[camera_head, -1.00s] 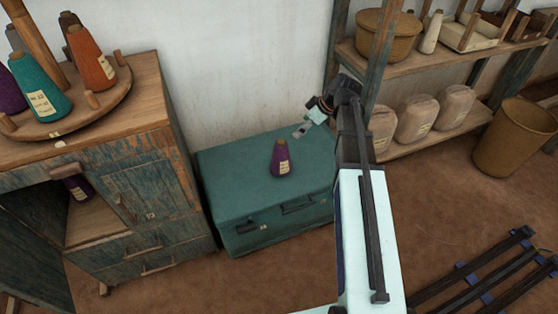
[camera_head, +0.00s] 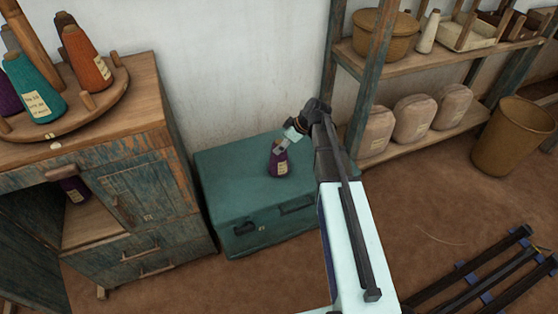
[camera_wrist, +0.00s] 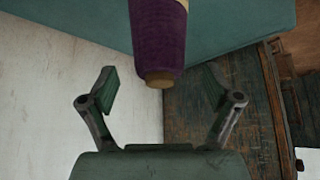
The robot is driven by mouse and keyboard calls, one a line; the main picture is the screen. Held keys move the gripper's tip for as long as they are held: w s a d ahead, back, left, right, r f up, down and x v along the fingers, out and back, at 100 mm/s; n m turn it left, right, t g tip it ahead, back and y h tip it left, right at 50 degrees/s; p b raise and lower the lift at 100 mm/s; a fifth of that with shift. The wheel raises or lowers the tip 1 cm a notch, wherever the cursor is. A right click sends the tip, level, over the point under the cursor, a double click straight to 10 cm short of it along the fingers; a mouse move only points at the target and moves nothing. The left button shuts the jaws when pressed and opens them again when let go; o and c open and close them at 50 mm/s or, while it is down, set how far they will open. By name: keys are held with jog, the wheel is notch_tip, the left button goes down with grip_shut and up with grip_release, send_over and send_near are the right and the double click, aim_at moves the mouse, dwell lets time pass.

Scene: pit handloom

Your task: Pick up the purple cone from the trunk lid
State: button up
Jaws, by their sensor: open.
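The purple cone (camera_head: 278,163) stands upright on the teal trunk lid (camera_head: 225,178), with a pale label on its side. My gripper (camera_head: 284,148) is at the cone's upper right in the head view, close to its top. In the wrist view the cone (camera_wrist: 158,38) hangs from the upper edge with its brown tip (camera_wrist: 159,79) pointing toward my gripper (camera_wrist: 160,88). The two fingers are spread wide on either side of the tip and do not touch it. The head view partly hides the cone's top behind the gripper.
A wooden cabinet (camera_head: 150,185) stands left of the trunk, with a round rack (camera_head: 85,115) of several cones on top and another purple cone (camera_head: 76,188) inside. Shelves (camera_head: 440,138) with sacks and a basket stand right. The pale wall (camera_head: 240,70) is close behind the trunk.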

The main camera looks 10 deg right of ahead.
aim_at(279, 157)
jog(key=x, duration=0.5)
grip_shut()
jog(key=shift+r, duration=0.15)
